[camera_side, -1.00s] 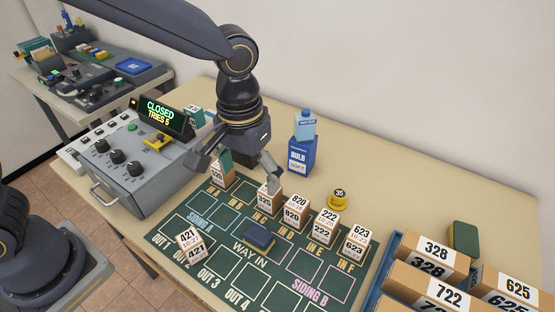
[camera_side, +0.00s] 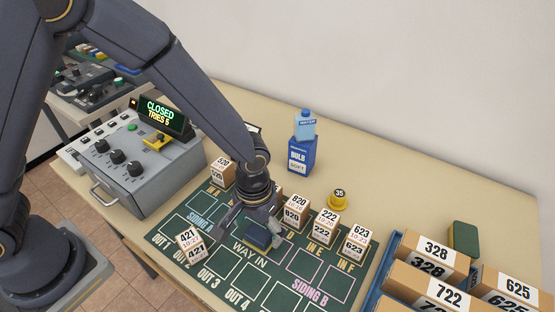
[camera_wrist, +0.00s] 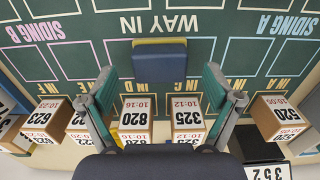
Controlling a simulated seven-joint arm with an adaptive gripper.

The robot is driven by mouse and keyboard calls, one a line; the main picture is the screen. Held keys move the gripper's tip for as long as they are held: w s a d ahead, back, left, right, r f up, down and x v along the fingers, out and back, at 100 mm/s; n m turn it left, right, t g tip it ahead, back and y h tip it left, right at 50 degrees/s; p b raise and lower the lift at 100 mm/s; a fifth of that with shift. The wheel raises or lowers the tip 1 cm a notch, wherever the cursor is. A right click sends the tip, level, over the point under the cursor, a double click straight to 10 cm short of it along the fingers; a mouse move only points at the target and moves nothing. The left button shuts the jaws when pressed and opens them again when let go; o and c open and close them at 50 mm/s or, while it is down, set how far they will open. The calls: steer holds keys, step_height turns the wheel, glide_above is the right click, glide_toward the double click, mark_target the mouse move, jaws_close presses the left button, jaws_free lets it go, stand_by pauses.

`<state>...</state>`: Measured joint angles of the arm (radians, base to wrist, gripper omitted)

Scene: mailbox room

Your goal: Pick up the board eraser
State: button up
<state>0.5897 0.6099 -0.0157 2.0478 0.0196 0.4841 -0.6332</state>
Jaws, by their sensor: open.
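A dark blue block with a yellow layer, which looks like a board eraser (camera_side: 258,240), lies on the green board by the WAY IN lettering. My gripper (camera_side: 250,228) is just above it, pointing down and partly covering it. In the wrist view the eraser (camera_wrist: 160,65) shows between the two teal fingers of my gripper (camera_wrist: 160,80). The fingers are wide apart, with a gap on each side of the eraser. Nothing is held. A second eraser-like block, green with a tan edge (camera_side: 464,240), stands at the right of the table.
Numbered boxes stand in a row behind the eraser, including 820 (camera_side: 294,214), 222 (camera_side: 326,228) and 623 (camera_side: 356,242). Box 421 (camera_side: 192,246) stands to the left. A grey console (camera_side: 140,165) is farther left. Larger boxes (camera_side: 430,256) fill the right front.

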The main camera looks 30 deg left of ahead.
step_height(320, 180, down, 2)
steer(key=shift+c, duration=0.2)
steer(key=c, duration=1.2)
